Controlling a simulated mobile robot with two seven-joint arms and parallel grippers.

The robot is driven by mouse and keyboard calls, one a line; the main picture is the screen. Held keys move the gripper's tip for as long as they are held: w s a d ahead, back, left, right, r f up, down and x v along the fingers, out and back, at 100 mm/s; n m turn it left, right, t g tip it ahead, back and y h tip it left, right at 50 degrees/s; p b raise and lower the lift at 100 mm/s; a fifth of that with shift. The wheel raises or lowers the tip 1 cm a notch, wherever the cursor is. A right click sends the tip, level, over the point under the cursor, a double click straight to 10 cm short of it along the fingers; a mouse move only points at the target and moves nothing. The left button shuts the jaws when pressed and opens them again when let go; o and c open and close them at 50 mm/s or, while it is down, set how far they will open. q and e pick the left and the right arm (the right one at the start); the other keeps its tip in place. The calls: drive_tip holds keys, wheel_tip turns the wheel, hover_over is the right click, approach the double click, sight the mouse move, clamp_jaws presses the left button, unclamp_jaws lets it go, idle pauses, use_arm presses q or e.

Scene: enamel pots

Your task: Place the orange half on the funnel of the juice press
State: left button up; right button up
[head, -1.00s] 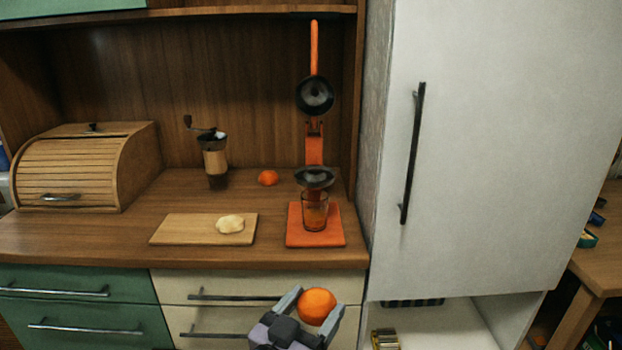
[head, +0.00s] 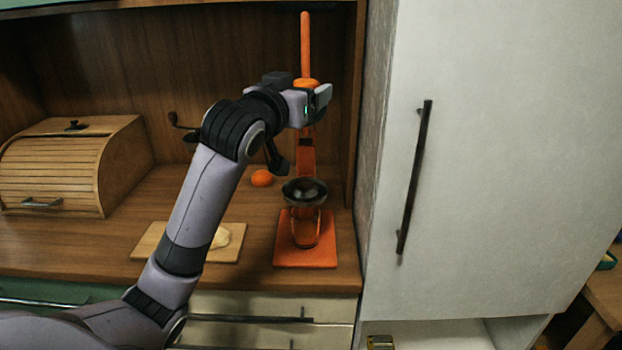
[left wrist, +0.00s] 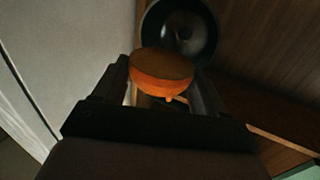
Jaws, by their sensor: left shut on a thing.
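My left gripper (head: 316,98) is shut on the orange half (head: 306,84), which shows partly behind the fingers in the head view. In the left wrist view the orange half (left wrist: 162,72) sits between the two fingers, its flat cut face visible. The juice press has an orange base (head: 290,258), a dark funnel (head: 304,190) and a raised orange lever (head: 305,45). The gripper appears well above the funnel in the picture; the depth between them is unclear. The dark press cup (left wrist: 180,30) shows just beyond the orange half. My right gripper is not in view.
A glass (head: 304,230) stands under the funnel. A whole-looking orange (head: 262,178) lies on the counter left of the press. A cutting board (head: 160,241) with a pale piece on it and a bread box (head: 50,175) are further left. A tall white cabinet (head: 490,150) borders the right.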

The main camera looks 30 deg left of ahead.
sight(302, 195)
use_arm(q)
drive_tip(key=shift+w+a+r, duration=0.1)
drive_tip(key=shift+a+r, duration=0.1)
wheel_tip(302, 195, down, 20)
drive_tip(key=shift+r+b, duration=0.25)
drive_tip(key=shift+b, duration=0.8)
drive_tip(key=shift+f, duration=0.15)
drive_tip(key=o, duration=1)
drive_tip(key=shift+o, duration=0.2)
